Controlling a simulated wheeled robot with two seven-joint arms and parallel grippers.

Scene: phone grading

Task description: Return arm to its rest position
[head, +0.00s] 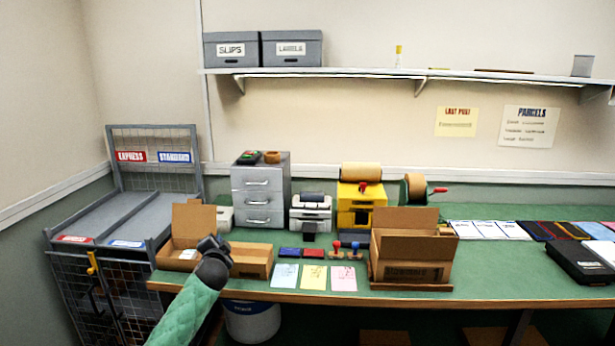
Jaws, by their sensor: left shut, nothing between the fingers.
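My left gripper (212,243) is dark, shut and empty. It is at the end of my green-sleeved left arm (188,312), which rises from the bottom of the head view. The gripper appears in front of an open cardboard box (194,220) at the left end of the green-topped bench (480,285) and hides part of it. I cannot tell whether it touches the box. My right gripper does not show.
A wire cage cart (100,270) with express and standard signs stands left of the bench. An open carton (411,272) stands at mid-bench. Coloured slips (314,277), ink pads (302,252) and stamps (354,250) lie between the boxes. A black case (580,262) lies at right.

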